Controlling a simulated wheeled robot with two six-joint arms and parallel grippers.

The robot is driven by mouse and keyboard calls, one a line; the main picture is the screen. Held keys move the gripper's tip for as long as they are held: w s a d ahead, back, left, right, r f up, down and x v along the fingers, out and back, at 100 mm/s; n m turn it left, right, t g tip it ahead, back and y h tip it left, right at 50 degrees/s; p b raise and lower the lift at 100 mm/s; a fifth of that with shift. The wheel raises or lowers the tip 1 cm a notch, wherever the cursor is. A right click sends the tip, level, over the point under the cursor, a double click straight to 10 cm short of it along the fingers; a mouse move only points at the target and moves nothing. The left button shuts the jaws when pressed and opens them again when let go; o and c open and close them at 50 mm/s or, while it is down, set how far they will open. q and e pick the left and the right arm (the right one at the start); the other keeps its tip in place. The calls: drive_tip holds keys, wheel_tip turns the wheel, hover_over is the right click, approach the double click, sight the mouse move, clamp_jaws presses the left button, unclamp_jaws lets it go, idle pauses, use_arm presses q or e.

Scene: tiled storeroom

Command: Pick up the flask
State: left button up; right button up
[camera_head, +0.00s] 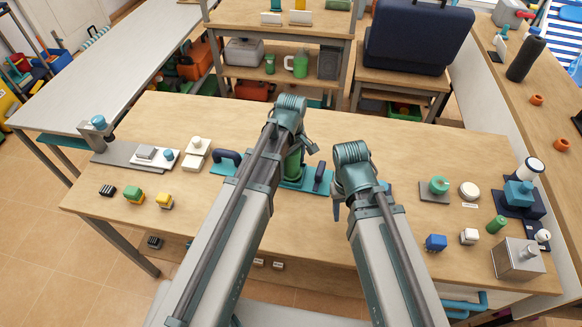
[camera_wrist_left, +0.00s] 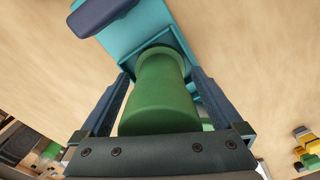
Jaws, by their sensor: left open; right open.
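The green flask (camera_head: 293,166) stands upright on a teal tray (camera_head: 288,185) with dark blue handles in the middle of the workbench, partly hidden behind my left arm. In the left wrist view the flask (camera_wrist_left: 165,95) lies between the two fingers of my left gripper (camera_wrist_left: 161,82). These fingers are open, one on each side of it; I cannot tell whether either touches. My left gripper (camera_head: 298,142) is at the flask in the head view. My right gripper (camera_head: 352,170) is over the bench to the right, apart from the flask, its fingers mostly hidden by its arm.
On the left of the workbench (camera_head: 400,122) are yellow and green blocks (camera_head: 133,193) and a grey plate (camera_head: 120,150) with small parts. The back middle is clear.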

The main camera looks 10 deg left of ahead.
drive_tip(key=shift+r, duration=0.1)
use_arm(q)
clamp_jaws()
drive_tip(key=shift+r, duration=0.1)
use_arm(e)
drive_tip(key=shift+r, duration=0.1)
idle(0.3)
